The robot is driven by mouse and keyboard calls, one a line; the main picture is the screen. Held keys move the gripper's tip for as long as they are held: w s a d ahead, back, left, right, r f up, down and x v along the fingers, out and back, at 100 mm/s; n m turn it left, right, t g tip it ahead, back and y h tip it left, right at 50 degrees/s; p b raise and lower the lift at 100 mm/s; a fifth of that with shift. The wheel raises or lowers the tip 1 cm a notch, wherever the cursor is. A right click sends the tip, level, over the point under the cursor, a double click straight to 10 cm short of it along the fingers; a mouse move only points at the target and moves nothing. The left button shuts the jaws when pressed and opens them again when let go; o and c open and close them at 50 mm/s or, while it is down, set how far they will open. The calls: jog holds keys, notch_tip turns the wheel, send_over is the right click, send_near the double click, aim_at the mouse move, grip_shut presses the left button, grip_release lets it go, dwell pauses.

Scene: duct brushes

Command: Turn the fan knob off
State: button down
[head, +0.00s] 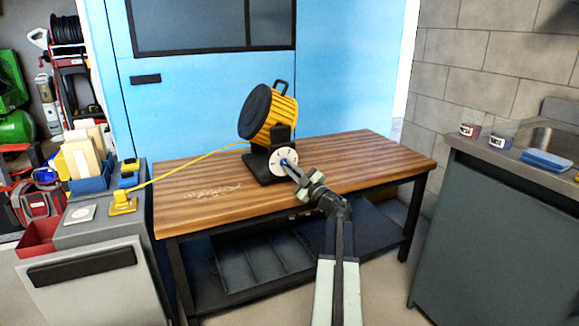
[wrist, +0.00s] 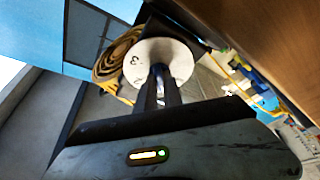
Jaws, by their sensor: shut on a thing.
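The yellow and black fan (head: 268,112) stands on the wooden table, its round black face turned to the left. The white round dial (head: 277,166) with dark marks sits low on the fan's front. My gripper (head: 287,163) reaches to the middle of this dial and is shut on the fan knob, of which a small blue part shows. In the wrist view the dial (wrist: 178,58) is straight ahead, with the numbers 2 and 3 legible at its left. The fingers (wrist: 158,85) meet at its centre and hide most of the knob and its pointer.
The wooden table (head: 200,207) is mostly bare around the fan. A yellow cable (head: 185,168) runs left to a yellow plug box (head: 122,203) on the grey cabinet (head: 85,262).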

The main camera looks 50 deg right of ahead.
jog(key=n+p, duration=0.1)
jog(key=n, duration=0.1)
jog(key=n+g+y+p, duration=0.1)
jog(key=n, duration=0.1)
jog(key=r+n+y+p, duration=0.1)
jog(key=n+p, duration=0.1)
jog(key=shift+g, duration=0.3)
jog(key=n+g+p, duration=0.1)
jog(key=n, duration=0.2)
jog(key=shift+y+p, duration=0.3)
jog(key=shift+p, duration=0.1)
jog(key=shift+a+f+n+p, duration=0.1)
jog(key=shift+f+n+p, duration=0.05)
jog(key=shift+n+p, duration=0.2)
jog(key=shift+n, duration=0.25)
jog(key=c, duration=1.5)
grip_release()
jog(key=shift+s, duration=0.1)
